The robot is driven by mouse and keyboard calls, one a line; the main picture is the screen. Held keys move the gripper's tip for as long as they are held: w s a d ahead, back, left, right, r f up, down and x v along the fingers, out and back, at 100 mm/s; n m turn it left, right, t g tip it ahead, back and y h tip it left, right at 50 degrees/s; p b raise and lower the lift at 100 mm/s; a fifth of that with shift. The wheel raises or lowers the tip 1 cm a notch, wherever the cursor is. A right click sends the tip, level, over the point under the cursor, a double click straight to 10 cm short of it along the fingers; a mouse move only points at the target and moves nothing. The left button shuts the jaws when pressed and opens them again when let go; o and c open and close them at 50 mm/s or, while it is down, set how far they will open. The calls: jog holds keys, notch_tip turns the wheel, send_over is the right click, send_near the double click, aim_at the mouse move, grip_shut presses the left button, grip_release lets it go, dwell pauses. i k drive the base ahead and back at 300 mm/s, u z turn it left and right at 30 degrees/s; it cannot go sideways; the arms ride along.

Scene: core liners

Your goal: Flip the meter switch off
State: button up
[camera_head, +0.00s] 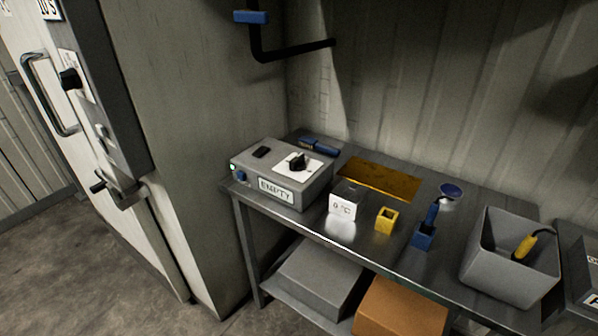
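A grey box labelled "EMPTY" (276,190) sits at the left end of the metal bench. On its top are a black rotary knob (298,161) on a white plate and a small black rocker-like switch (262,152). A green light (232,166) shows on its left front, with a small blue part (240,176) below. A small white display (342,207) reading about "0 °C" stands to its right. I cannot tell for sure which control is the meter switch, or its position. My gripper is not in view.
The metal bench (400,262) also holds an amber sheet (380,178), a yellow cube holder (386,219), a blue holder (424,236) and a grey bin (486,258) with a yellow-handled tool. A black bent bar (290,53) projects above. A tall door (95,130) stands left.

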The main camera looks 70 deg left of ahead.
aim_at(260, 151)
jog(key=u, duration=2.7)
jog(key=k, duration=0.65)
jog(key=u, duration=0.45)
jog(key=k, duration=0.7)
jog(key=u, duration=0.3)
jog(key=i, duration=0.6)
jog(key=z, duration=0.5)
jog(key=i, duration=1.3)
jog(key=z, duration=0.6)
